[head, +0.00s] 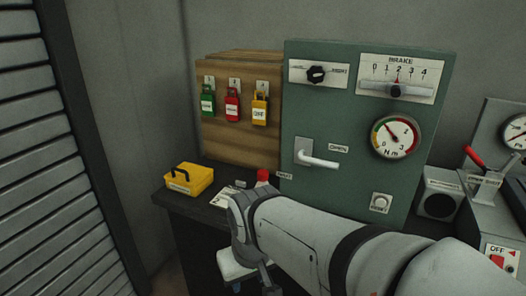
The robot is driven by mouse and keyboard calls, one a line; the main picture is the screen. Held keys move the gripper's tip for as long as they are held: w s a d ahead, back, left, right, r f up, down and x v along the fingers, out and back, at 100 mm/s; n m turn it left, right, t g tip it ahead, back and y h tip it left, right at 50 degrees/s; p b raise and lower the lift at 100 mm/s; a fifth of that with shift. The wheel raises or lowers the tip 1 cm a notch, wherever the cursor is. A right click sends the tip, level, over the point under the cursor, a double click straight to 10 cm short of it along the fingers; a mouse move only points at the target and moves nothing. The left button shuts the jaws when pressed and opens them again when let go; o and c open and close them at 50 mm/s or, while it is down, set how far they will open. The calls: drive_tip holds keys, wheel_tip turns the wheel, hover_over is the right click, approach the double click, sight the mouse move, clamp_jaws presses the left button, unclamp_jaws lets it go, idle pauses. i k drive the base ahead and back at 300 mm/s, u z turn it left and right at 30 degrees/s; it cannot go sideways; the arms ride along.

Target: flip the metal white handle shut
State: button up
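The metal white handle (318,160) is a lever on a pale backplate, mounted on the left part of a green panel (345,110). Its lever points right and slightly down, beside a small label that I cannot read surely. My gripper (250,276) hangs low at the bottom of the head view, left of and below the handle and apart from it. My arm crosses in front of the panel's lower edge. The gripper's fingers are partly cut off and hidden by the wrist, so their opening is unclear.
The panel also carries a black knob (316,74), a brake slider (396,90), a gauge (395,137) and a button (381,202). A wooden board (225,140) holds green, red and yellow padlocks. A yellow box (189,179) stands on the dark bench. A red lever (474,156) stands right.

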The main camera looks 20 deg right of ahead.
sight(301, 156)
drive_tip(key=z, duration=1.4)
drive_tip(key=i, duration=0.1)
drive_tip(key=u, duration=0.35)
